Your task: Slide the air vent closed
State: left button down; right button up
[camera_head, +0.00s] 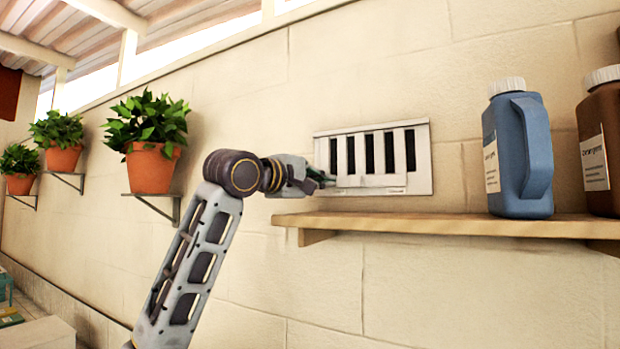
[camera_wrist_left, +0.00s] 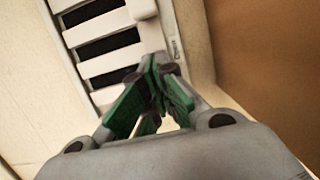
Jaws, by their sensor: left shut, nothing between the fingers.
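The air vent (camera_head: 424,160) is a white plate on the wall, with several dark upright slots showing between pale bars, so it stands open. A pale strip runs along its lower part. My left gripper (camera_head: 328,181) is at the vent's lower left corner, its green-padded fingers shut and empty. In the left wrist view the shut fingertips (camera_wrist_left: 160,62) are close beside the vent's slats (camera_wrist_left: 108,62). I cannot tell whether they touch the vent. My right gripper is not in view.
A wooden shelf (camera_head: 440,224) juts out just below the vent. A blue jug (camera_head: 520,150) and a brown jug (camera_head: 600,145) stand on it to the right. Potted plants on brackets, the nearest in an orange pot (camera_head: 150,170), hang on the wall to the left.

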aim_at(343, 180)
pick_arm(q)
jog(key=shift+s+d, duration=0.3)
jog(key=shift+d, duration=0.35)
jog(key=shift+s+d, duration=0.3)
jog(key=shift+d, duration=0.35)
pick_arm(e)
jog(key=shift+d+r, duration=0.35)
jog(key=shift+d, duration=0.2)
pick_arm(q)
jog(key=shift+d, duration=0.1)
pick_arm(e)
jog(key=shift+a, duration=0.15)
pick_arm(q)
jog(key=shift+s+d+p, duration=0.25)
jog(key=shift+d+p, duration=0.05)
jog(key=shift+d, duration=0.25)
jog(key=shift+s+d, duration=0.3)
jog(key=shift+d, duration=0.35)
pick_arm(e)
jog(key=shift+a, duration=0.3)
pick_arm(q)
jog(key=shift+w+a, duration=0.1)
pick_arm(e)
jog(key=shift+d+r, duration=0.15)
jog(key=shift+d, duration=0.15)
pick_arm(q)
jog(key=shift+w, duration=0.1)
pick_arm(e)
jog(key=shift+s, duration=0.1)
